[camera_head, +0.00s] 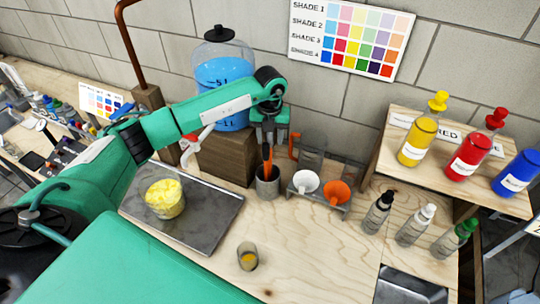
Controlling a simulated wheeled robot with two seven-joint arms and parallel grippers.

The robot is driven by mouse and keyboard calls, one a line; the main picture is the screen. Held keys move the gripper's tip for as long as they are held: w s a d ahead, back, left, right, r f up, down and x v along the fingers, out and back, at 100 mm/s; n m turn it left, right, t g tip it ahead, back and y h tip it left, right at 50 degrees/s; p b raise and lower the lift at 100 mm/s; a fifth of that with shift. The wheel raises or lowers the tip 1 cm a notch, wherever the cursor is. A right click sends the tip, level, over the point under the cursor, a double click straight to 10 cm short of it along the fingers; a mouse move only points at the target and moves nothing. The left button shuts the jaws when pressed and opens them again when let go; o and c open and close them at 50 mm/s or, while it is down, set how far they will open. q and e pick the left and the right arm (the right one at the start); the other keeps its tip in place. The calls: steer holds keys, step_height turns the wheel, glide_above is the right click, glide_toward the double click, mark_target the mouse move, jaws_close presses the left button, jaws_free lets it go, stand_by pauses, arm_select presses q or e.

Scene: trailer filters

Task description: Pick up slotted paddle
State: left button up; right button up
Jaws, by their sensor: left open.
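An orange tool, which looks like the slotted paddle (267,160), stands upright in a small dark grey cup (267,183) on the wooden bench. Its lower part is hidden inside the cup, so I cannot see the slots. My left gripper (269,145) points down right above the cup. Its fingers are open, with the top of the orange handle at or between the fingertips. I cannot tell whether they touch it. My right gripper is out of view.
A rack with white (305,182) and orange funnels (337,193) stands just right of the cup. A wooden block (228,158) under a blue water jug (223,75) stands behind left. A metal tray (213,215) holds a yellow-filled beaker (165,198). A small glass (248,256) stands in front.

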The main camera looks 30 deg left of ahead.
arm_select(q)
jaws_close()
steer(key=shift+r, duration=0.1)
